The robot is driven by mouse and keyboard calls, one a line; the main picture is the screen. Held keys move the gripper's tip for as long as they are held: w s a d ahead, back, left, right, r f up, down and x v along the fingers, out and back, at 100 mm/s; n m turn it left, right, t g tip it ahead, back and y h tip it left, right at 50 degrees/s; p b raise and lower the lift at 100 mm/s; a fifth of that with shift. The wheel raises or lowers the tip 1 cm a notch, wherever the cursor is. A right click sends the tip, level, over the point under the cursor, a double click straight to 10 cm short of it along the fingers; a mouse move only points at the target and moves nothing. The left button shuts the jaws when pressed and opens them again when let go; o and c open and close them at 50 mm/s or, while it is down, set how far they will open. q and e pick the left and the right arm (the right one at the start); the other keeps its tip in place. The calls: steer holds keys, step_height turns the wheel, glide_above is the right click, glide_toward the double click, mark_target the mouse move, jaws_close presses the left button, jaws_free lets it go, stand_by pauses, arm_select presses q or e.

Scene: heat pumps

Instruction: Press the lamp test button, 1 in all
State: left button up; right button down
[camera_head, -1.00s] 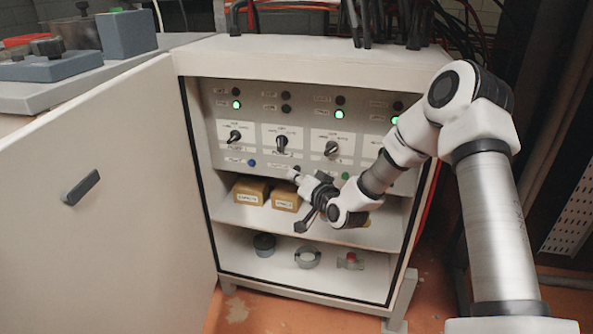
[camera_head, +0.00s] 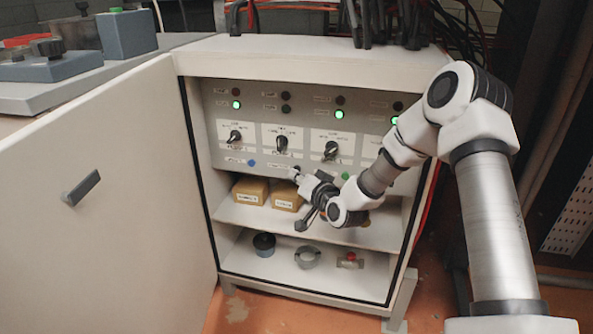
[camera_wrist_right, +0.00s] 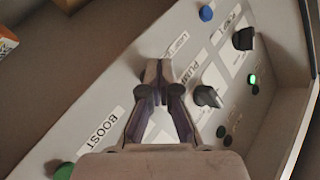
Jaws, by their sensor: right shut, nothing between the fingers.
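The control panel (camera_head: 300,150) of the open cabinet holds lamps, rotary switches and a lower row of buttons. My right gripper (camera_head: 296,173) is at that lower row, between the blue button (camera_head: 252,163) and the green button (camera_head: 345,176). In the right wrist view my right gripper (camera_wrist_right: 158,72) is shut and empty, with its tips at the panel beside a partly covered label (camera_wrist_right: 178,45) that seems to start with LAMP. The lamp test button itself is hidden, seemingly behind the fingertips; I cannot tell whether they touch it. My left gripper is not in view.
The cabinet door (camera_head: 100,210) stands open at the left. A shelf (camera_head: 240,213) below the panel holds yellow boxes (camera_head: 250,190). The lower shelf carries small parts. Rotary switches (camera_wrist_right: 207,97) stick out near my right gripper. Several lamps glow green (camera_head: 339,114).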

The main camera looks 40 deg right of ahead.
steer(key=shift+s+a, duration=0.4)
steer(key=shift+a, duration=0.05)
steer(key=s+a, duration=0.3)
steer(key=shift+s+a, duration=0.1)
steer(key=shift+a, duration=0.3)
steer(key=shift+f, duration=0.1)
stand_by(0.7)
